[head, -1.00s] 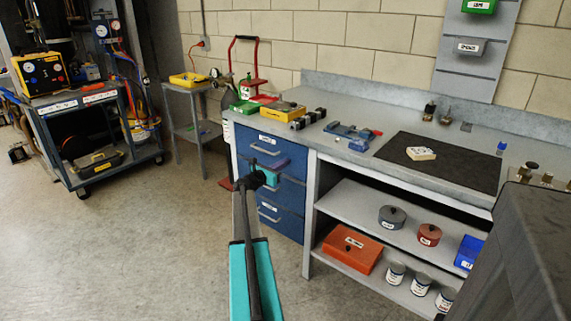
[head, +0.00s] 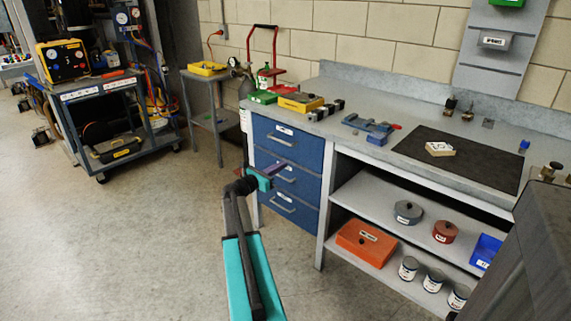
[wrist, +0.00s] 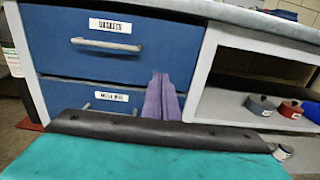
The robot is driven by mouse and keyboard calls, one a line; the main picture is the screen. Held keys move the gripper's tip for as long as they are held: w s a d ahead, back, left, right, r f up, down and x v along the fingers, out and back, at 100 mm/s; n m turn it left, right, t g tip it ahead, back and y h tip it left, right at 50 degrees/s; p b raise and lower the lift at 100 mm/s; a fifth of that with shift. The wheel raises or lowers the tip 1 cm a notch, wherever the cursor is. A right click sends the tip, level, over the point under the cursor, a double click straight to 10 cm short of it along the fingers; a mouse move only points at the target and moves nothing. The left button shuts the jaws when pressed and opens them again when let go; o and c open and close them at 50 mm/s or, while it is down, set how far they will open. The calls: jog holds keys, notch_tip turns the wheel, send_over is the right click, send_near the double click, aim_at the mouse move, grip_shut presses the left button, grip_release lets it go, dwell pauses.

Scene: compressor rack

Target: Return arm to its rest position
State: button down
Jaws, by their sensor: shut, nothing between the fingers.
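My gripper (head: 275,168) is at the end of my teal and black arm, in front of the blue drawer unit (head: 262,196) in the head view. Its purple fingers (wrist: 161,98) are together with nothing between them in the wrist view. They point toward the blue drawers, which are all shut. The wrist view shows a drawer handle (wrist: 106,44) to the left of the fingers. I cannot tell the exact gap between fingers and drawers.
The workbench (head: 470,165) holds a blue vise (head: 370,129) and a dark mat (head: 490,170). Its open shelves hold an orange box (head: 366,243) and several cans. A cart (head: 100,90) stands far left. The floor (head: 150,250) left of my arm is clear.

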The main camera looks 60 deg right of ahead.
jog(key=shift+a, duration=0.35)
jog(key=shift+w, duration=0.1)
